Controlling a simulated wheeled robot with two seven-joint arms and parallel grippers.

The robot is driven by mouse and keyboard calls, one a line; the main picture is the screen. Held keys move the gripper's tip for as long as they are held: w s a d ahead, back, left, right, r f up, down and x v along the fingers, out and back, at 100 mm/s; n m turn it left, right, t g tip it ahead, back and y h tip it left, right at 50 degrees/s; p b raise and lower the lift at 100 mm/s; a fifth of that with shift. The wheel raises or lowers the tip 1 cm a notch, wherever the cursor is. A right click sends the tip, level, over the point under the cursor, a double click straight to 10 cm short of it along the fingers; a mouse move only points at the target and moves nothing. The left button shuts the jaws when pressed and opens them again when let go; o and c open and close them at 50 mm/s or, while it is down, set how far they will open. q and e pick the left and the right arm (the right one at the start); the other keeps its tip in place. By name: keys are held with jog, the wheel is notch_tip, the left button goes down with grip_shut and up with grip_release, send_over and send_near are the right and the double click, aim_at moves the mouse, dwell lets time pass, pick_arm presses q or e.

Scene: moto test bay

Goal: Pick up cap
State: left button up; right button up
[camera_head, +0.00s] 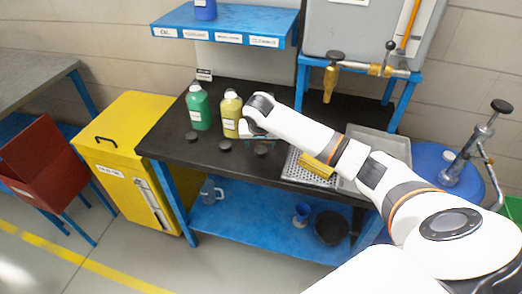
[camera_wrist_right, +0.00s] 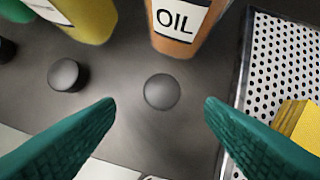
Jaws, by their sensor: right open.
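Several dark round caps lie on the black bench top. In the head view one cap (camera_head: 262,150) is just below my right gripper (camera_head: 261,138), with others to its left, a middle cap (camera_head: 224,145) and a left cap (camera_head: 197,144). In the right wrist view a cap (camera_wrist_right: 161,91) sits between the two teal fingertips of my right gripper (camera_wrist_right: 160,102), which is open and empty. The second cap (camera_wrist_right: 68,75) is left of the fingers there, and part of a third cap (camera_wrist_right: 5,50) shows at the left edge. My left gripper is not in view.
An orange OIL bottle (camera_wrist_right: 180,22) stands just beyond the cap. Green (camera_head: 198,108) and yellow (camera_head: 230,114) bottles stand to its left. A perforated tray (camera_head: 298,168) with a yellow block (camera_head: 320,168) is to the right. A blue shelf (camera_head: 225,24) hangs above the bench.

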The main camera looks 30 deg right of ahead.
aim_at(261, 148)
jog(key=shift+d+p+x, duration=0.1)
jog(key=shift+p+x, duration=0.15)
jog(key=shift+x, duration=1.15)
jog(key=shift+d+p+x, duration=0.15)
jog(key=shift+p+x, duration=0.05)
jog(key=shift+x, duration=1.15)
jog(key=shift+w+r, duration=0.1)
jog(key=shift+w, duration=0.05)
jog(key=c, duration=1)
